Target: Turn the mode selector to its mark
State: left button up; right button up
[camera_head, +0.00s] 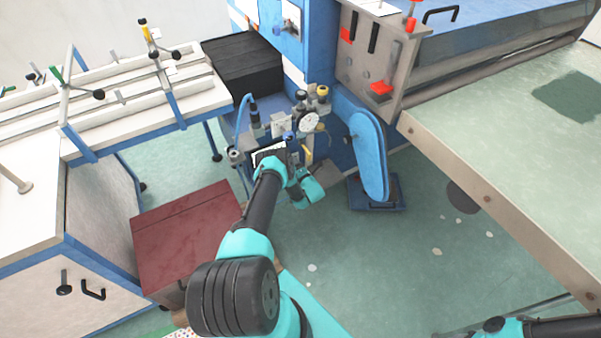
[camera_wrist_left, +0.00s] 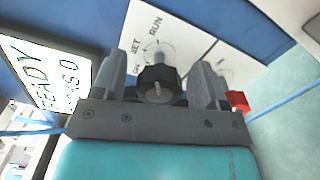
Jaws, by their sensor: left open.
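The mode selector is a black knob (camera_wrist_left: 157,85) with a pale pointer line, set on a white label plate (camera_wrist_left: 176,38) marked RUN and SET, with a third word partly hidden. In the left wrist view my left gripper (camera_wrist_left: 160,63) is open, with one finger on each side of the knob. I cannot tell whether the fingers touch it. In the head view my left arm reaches to the machine's small panel, and the knob is too small or hidden to make out there. My right gripper is out of the frames.
A lit display (camera_wrist_left: 45,75) with READY text is left of the knob. A red part (camera_wrist_left: 238,101) is close to the right finger. In the head view a dial gauge (camera_head: 309,121), a blue machine arm (camera_head: 369,155) and a dark red box (camera_head: 185,232) surround my left arm.

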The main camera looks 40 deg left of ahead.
pick_arm(q)
jog(key=v, duration=1.7)
jog(key=shift+s+d, duration=0.15)
jog(key=s+d+r+n+g+h, duration=0.3)
jog(key=s+d+n+g+h, duration=0.9)
jog(key=s+n+h, duration=0.4)
jog(key=s+d+r+n+t+h, duration=0.2)
jog(key=d+r+n+t+h, duration=0.3)
jog(key=d+r+n, duration=0.9)
jog(key=r+n+t, duration=0.2)
jog(key=n+t, duration=0.1)
jog(key=n, duration=0.5)
jog(key=shift+d, duration=0.3)
